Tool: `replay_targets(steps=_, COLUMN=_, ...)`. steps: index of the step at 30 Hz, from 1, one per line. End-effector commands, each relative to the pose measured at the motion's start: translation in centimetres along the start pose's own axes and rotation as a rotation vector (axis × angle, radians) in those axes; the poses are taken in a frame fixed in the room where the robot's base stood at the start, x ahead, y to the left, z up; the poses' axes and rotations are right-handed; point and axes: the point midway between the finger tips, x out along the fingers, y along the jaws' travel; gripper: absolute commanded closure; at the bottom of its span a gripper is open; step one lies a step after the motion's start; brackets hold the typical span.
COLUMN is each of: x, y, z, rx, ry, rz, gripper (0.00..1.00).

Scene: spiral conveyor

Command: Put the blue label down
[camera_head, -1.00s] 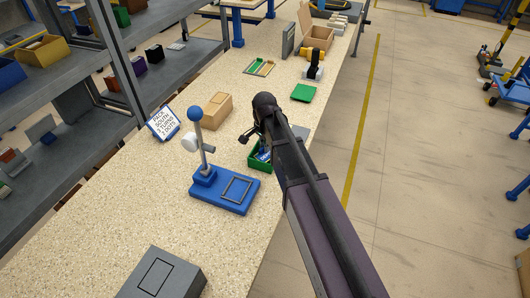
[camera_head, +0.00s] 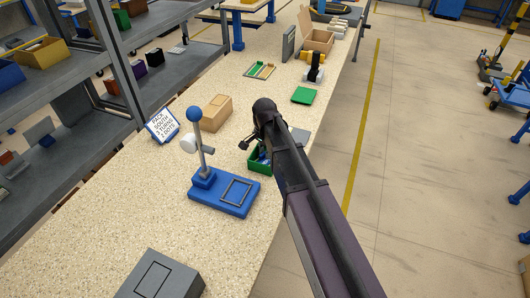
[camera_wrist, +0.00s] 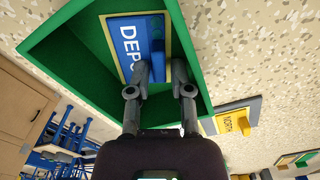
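The blue label (camera_wrist: 128,35) lies in the green tray (camera_wrist: 75,60) in the wrist view. It has a yellow border, white letters starting "DEP" and a raised blue grip block (camera_wrist: 157,40). My gripper (camera_wrist: 163,68) is over the tray, its two fingers apart near the block. A gap shows between the block and the right finger; exact contact on the left is hard to tell. In the head view the green tray (camera_head: 258,167) is partly hidden by my gripper (camera_head: 248,144), and only a bit of blue shows inside it.
A yellow label reading "NORTH" (camera_wrist: 233,124) lies beside the tray. A blue stand (camera_head: 225,196), a cardboard box (camera_head: 216,112), a sign (camera_head: 163,125) and a green plate (camera_head: 304,95) stand around on the speckled bench. A grey box (camera_head: 162,276) is at the front.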

Motion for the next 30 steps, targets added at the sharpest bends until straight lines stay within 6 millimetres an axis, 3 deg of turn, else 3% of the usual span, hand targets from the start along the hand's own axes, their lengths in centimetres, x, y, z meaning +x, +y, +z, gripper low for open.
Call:
replay_targets(steps=14, x=-0.8, y=0.0, z=0.0, rx=0.000, ry=0.000, rz=0.000, gripper=0.72)
replay_targets(steps=30, x=-5.0, y=0.0, z=0.0, rx=0.000, ry=0.000, rz=0.000, gripper=0.72)
